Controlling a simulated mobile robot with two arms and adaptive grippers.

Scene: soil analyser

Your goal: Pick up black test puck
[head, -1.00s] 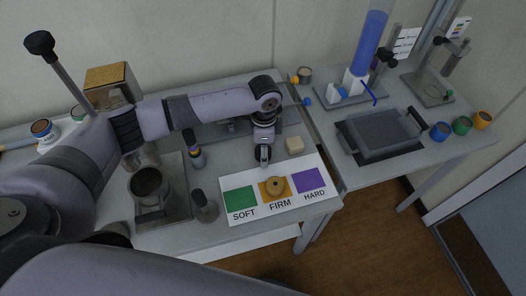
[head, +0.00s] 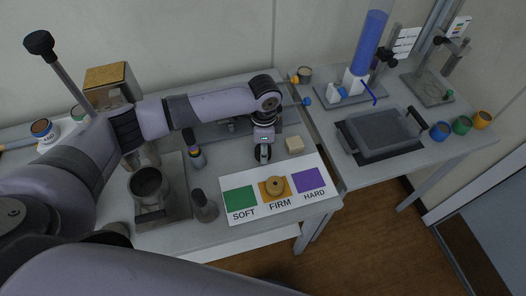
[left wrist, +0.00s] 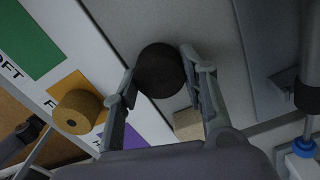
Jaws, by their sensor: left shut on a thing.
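The black test puck (left wrist: 159,70) is a dark round disc between the two fingers of my left gripper (left wrist: 158,66) in the left wrist view. The fingers touch it on both sides and are shut on it. In the head view my left gripper (head: 263,153) is over the table behind the sorting card, and its fingers partly hide the puck. I cannot tell whether the puck is clear of the table. My right gripper is in neither view.
A white card (head: 235,217) with SOFT, FIRM and HARD squares lies in front; a tan puck (head: 274,186) sits on the orange FIRM square. A cream block (head: 294,145) is close to the right. A dark bottle (head: 204,206) stands left of the card.

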